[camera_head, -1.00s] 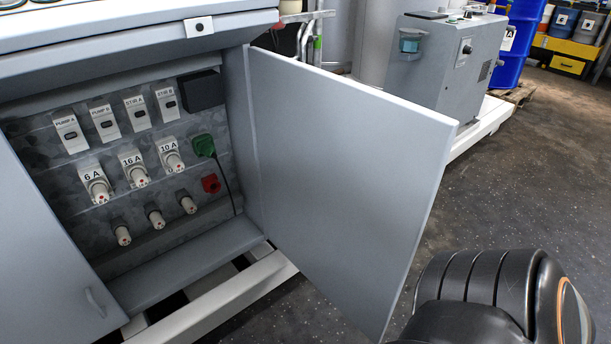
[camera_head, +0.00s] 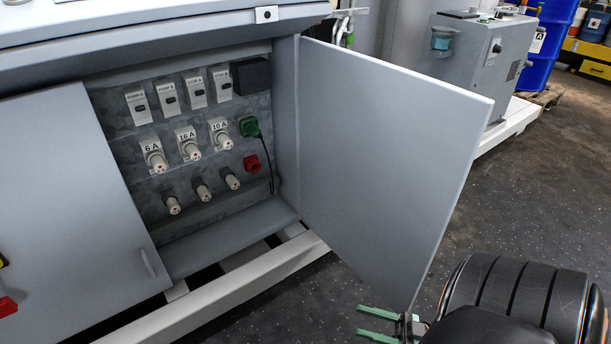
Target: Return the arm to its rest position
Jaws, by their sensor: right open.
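My right arm (camera_head: 515,290) shows at the lower right, dark and ribbed. My right gripper (camera_head: 378,324) is at the bottom edge, with two green fingers apart and nothing seen between them. It is near the lower corner of the open cabinet door (camera_head: 385,165); I cannot tell whether it touches the door. My left gripper is not in view.
The open grey cabinet (camera_head: 215,238) holds switches, several fuse holders (camera_head: 187,143), a green plug (camera_head: 249,127) and a red socket (camera_head: 251,163). A grey machine (camera_head: 465,75) and a blue drum (camera_head: 545,45) stand at the back right. Dark floor at right is free.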

